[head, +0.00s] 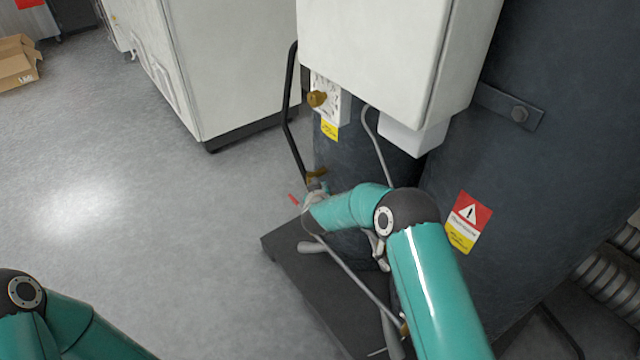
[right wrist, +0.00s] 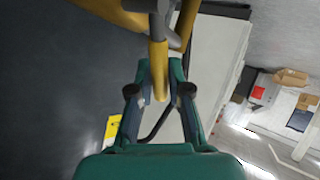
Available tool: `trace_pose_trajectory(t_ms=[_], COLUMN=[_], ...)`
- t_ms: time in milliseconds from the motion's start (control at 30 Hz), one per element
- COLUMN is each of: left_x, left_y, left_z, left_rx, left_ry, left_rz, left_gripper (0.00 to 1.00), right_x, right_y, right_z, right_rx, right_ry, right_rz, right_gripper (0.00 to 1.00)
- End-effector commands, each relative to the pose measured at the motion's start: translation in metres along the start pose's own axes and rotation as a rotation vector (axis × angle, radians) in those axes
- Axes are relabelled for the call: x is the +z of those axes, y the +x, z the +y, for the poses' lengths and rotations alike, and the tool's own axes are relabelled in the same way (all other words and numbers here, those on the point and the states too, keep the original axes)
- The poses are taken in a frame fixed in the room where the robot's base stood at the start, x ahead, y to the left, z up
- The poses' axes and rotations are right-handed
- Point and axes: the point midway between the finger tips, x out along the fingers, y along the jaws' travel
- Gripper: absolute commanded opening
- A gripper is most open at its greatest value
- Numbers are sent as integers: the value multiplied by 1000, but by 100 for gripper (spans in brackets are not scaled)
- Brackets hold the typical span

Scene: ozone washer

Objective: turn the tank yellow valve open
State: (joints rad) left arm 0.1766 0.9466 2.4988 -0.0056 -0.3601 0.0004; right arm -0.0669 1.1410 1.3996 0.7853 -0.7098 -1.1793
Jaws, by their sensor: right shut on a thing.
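The yellow valve (head: 317,173) is low on the front of the dark tank (head: 352,160), and my right arm hides part of it in the head view. My right gripper (head: 316,187) is at the valve. In the right wrist view, the yellow valve handle (right wrist: 158,70) stands between the two fingers of my right gripper (right wrist: 159,80), which are shut on it. Only a part of my left arm shows at the lower left of the head view; its gripper is out of frame.
A black curved pipe (head: 288,110) runs beside the valve. A small red lever (head: 294,200) is left of my right gripper.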

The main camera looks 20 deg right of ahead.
Motion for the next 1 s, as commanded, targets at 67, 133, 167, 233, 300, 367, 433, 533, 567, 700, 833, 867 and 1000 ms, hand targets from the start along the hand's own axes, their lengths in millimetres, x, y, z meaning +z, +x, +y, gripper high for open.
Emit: trace_pose_trajectory(t_ms=[67, 133, 167, 233, 300, 367, 433, 533, 567, 700, 833, 867, 1000], left_x=[0, 0, 0, 0, 0, 0, 0, 0, 0, 0, 0, 0, 0], left_y=[-1, -1, -1, 0, 0, 0, 0, -1, -1, -1, -1, -1, -1], left_z=[0, 0, 0, 0, 0, 0, 0, 0, 0, 0, 0, 0, 0], left_rx=[0, 0, 0, 0, 0, 0, 0, 0, 0, 0, 0, 0, 0], left_ry=[0, 0, 0, 0, 0, 0, 0, 0, 0, 0, 0, 0, 0], left_rz=[0, 0, 0, 0, 0, 0, 0, 0, 0, 0, 0, 0, 0], left_gripper=[40, 40, 40, 40, 40, 40, 40, 40, 40, 40, 40, 40, 40], right_x=[0, 0, 0, 0, 0, 0, 0, 0, 0, 0, 0, 0, -1], right_y=[0, 1, 1, 1, 1, 1, 1, 0, 0, 0, 0, 0, -8], right_z=[-1, -1, -1, -1, -1, -1, -1, -1, -1, -1, -1, -1, -1], right_rx=[-1, -1, -1, -1, -1, -1, -1, -1, -1, 0, 0, 0, -1], right_ry=[-2, -3, -3, -2, -2, -3, -3, -2, -2, -2, -2, -2, -3], right_rz=[-2, -2, -2, -2, -2, -1, -1, -1, -1, -1, -1, -2, -1], right_gripper=[0, 0, 0, 0, 0, 0, 27, 44, 44, 44, 44, 44, 44])
